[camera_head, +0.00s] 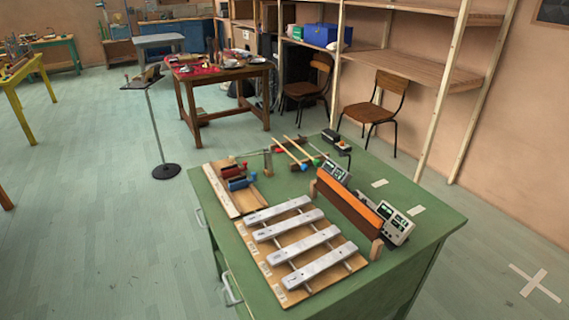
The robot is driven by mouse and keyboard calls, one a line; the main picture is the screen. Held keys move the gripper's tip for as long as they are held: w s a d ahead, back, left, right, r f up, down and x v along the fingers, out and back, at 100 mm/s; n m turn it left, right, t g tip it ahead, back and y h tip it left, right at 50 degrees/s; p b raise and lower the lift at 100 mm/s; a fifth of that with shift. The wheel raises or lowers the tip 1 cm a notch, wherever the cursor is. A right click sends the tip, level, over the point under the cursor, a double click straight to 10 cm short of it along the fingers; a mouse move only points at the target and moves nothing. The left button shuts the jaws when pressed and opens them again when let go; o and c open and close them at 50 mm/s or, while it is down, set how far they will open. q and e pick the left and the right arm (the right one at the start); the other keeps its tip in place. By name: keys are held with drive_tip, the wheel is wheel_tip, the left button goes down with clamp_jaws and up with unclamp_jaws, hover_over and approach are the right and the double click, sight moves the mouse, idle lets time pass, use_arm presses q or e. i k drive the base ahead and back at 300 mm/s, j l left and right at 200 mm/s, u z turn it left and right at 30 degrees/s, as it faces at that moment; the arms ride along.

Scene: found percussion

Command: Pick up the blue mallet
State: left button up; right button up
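A blue mallet head (304,167) shows near the back middle of the green table, at the near end of a thin wooden stick that slants away to the back left. A similar stick with a green head (316,162) lies close beside it on the right. The sticks seem to rest on a small wooden rack; the exact contact is too small to tell. A red head (278,150) shows just left of them. Neither of my grippers is in view.
A metal-bar instrument (300,243) fills the front of the green table (405,272). An orange bar (348,208) and grey electronic boxes (396,224) stand to its right. A wooden tray with coloured blocks (236,180) is at left. The table's right front is clear.

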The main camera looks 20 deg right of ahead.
sight(304, 167)
drive_tip(key=i+j+z, duration=0.15)
drive_tip(key=j+z, duration=0.2)
drive_tip(key=j, duration=0.45)
drive_tip(key=j+z, duration=0.3)
drive_tip(key=j, duration=0.5)
drive_tip(key=i+j+z, duration=0.3)
drive_tip(key=j, duration=0.35)
drive_tip(key=i+j+z, duration=0.1)
drive_tip(key=i+j, duration=0.15)
drive_tip(key=i+j+z, duration=0.15)
drive_tip(key=j, duration=0.35)
drive_tip(key=i+j+z, duration=0.15)
drive_tip(key=j, duration=0.2)
